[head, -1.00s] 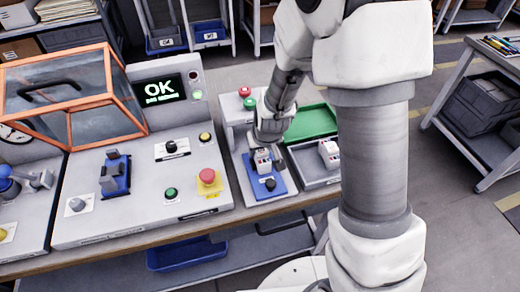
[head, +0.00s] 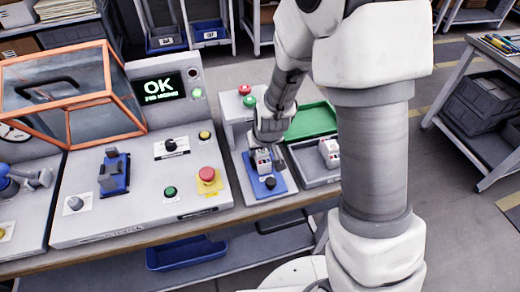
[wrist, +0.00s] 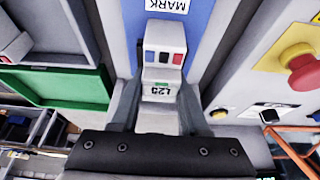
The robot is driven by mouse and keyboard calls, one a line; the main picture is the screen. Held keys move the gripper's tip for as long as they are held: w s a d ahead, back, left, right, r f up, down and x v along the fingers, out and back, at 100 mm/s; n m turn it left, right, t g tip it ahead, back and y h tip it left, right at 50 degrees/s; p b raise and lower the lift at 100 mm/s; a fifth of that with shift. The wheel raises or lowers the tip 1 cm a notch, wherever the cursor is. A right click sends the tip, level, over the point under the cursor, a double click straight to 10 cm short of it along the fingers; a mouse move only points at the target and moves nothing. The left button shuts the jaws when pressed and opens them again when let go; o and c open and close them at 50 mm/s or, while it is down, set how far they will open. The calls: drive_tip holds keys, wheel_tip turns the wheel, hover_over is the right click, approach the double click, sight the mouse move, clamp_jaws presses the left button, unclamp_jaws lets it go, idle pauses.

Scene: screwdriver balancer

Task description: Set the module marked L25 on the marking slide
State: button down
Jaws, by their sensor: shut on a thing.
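The module marked L25 (wrist: 163,75) is a white block with blue and red parts on its end. In the wrist view it sits between the two fingers of my gripper (wrist: 160,112), which is shut on it. The blue marking slide (wrist: 205,18), with a MARK label, lies behind the module. In the head view my gripper (head: 266,158) points down and the module (head: 261,163) is upright at the blue slide (head: 277,187). A dark knob stands in front of it. I cannot tell whether the module's base touches the slide.
Another white module (head: 329,152) stands in a grey tray (head: 318,178) to the right, with a green tray (head: 312,120) behind it. To the left is a console with a red button (head: 207,174) and a screen reading OK (head: 163,87). Red and green buttons stand behind the slide.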

idle(0.3)
drive_tip(key=shift+c, duration=1.6)
unclamp_jaws()
drive_tip(key=p+v, duration=0.4)
drive_tip(key=v, duration=1.3)
drive_tip(key=shift+r, duration=0.2)
drive_tip(key=shift+d+r, duration=0.1)
drive_tip(key=s+d+r+m, duration=0.1)
drive_tip(key=s+d+r, duration=0.3)
drive_tip(key=s+r, duration=0.2)
drive_tip(key=s+d+r+m+t, duration=0.1)
drive_tip(key=s+d+r, duration=0.2)
drive_tip(key=s+r, duration=0.4)
drive_tip(key=shift+s+d+h, duration=0.35)
drive_tip(key=shift+s+h, duration=0.05)
drive_tip(key=shift+s, duration=0.05)
